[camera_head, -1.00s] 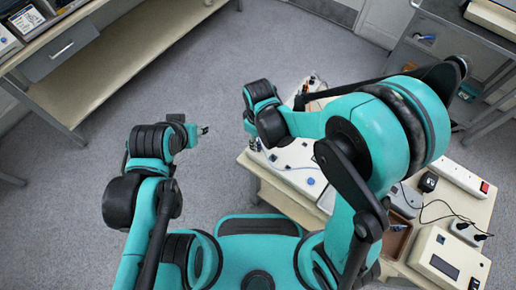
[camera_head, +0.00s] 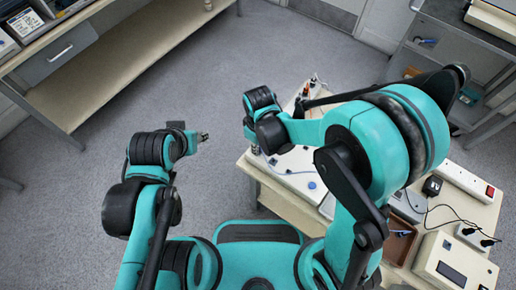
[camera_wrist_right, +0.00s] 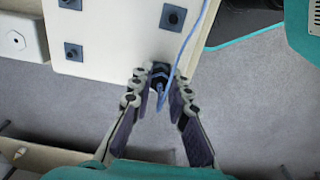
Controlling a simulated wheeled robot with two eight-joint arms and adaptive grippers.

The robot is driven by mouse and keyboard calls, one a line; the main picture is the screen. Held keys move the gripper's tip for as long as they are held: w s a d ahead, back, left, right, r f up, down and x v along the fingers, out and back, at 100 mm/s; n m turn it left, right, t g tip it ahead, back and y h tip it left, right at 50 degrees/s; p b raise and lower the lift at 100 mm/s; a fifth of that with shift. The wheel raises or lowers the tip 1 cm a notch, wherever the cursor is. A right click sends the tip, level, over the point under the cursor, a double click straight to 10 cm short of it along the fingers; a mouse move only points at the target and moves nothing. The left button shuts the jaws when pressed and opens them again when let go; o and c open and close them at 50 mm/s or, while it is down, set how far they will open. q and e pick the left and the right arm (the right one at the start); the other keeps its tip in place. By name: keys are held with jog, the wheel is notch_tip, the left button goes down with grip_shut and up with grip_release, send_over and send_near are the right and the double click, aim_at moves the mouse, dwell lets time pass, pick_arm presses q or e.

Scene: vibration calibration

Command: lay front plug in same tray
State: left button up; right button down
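In the right wrist view, the black front plug (camera_wrist_right: 160,74) has a blue band and a thin blue cable. It is at the near corner of the white panel; I cannot tell whether it is seated in its socket. My right gripper (camera_wrist_right: 161,88) has its fingertips close on both sides of the plug, apparently shut on it. In the head view, my right wrist hides the plug and most of these fingers. The brown tray (camera_head: 405,225) is on the right side of the table, partly behind my right arm. My left gripper (camera_head: 203,136) is over the floor, with its fingers too small to judge.
The white panel (camera_wrist_right: 115,35) carries several black sockets. A beige instrument (camera_head: 440,268), a white power strip (camera_head: 466,181) and black cables crowd the table's right side. Open floor (camera_head: 200,190) is left of the table. A workbench (camera_head: 120,65) stands at the upper left.

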jog(key=shift+n, duration=2)
jog(key=n+b, duration=0.1)
jog(key=n, duration=0.2)
jog(key=shift+n, duration=0.4)
jog(key=n, duration=0.4)
jog(key=shift+n+b, duration=0.3)
jog(key=shift+n, duration=0.8)
